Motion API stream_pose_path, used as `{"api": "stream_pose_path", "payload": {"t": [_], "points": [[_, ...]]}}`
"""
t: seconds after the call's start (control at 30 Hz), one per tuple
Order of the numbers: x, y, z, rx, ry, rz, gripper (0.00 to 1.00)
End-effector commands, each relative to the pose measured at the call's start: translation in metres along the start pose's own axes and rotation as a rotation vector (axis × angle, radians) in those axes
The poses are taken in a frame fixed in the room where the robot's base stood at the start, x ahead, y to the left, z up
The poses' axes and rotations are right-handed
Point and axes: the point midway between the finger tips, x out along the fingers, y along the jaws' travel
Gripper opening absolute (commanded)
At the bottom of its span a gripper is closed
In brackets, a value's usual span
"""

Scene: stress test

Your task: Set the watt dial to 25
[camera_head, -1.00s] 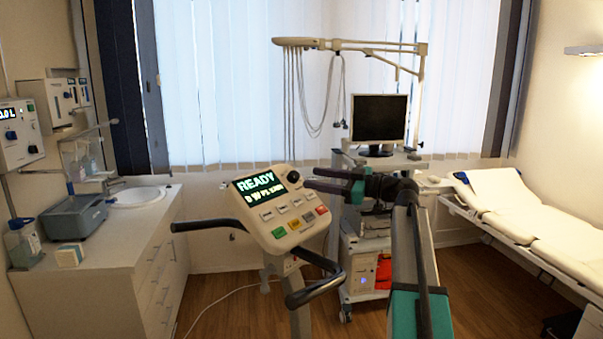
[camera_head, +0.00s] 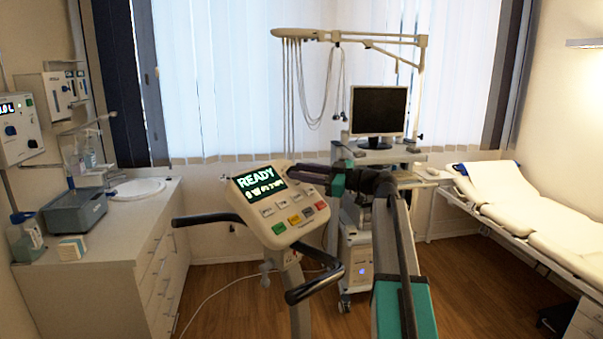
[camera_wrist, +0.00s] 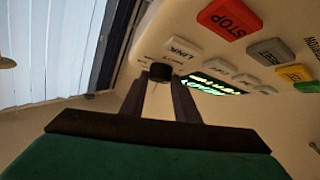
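The beige console (camera_head: 282,238) of the exercise machine has a lit screen (camera_head: 260,186) reading READY, with a smaller line below that I cannot read clearly. The black watt dial (camera_wrist: 160,72) shows in the wrist view at the console's edge, near the LINK button. My gripper (camera_head: 293,171) is at the console's upper right corner and hides the dial in the head view. In the wrist view my gripper's two dark fingers (camera_wrist: 160,84) are apart, with the dial between or just beyond their tips. I cannot tell whether they touch it.
Coloured buttons, including a red STOP button (camera_wrist: 230,18), lie close to the dial. Black handlebars (camera_head: 312,287) stick out from the console. A cart with a monitor (camera_head: 378,110) stands behind my arm. A counter (camera_head: 105,235) is at left and a bed (camera_head: 520,212) at right.

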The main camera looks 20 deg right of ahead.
Motion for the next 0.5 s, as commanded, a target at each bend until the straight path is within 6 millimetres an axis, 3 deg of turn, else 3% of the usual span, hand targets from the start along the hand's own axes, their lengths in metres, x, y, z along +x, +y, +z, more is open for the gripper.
{"api": "stream_pose_path", "payload": {"t": [0.5], "points": [[0.0002, -0.0034, 0.0019, 0.027, -0.003, 0.039, 0.06]]}}
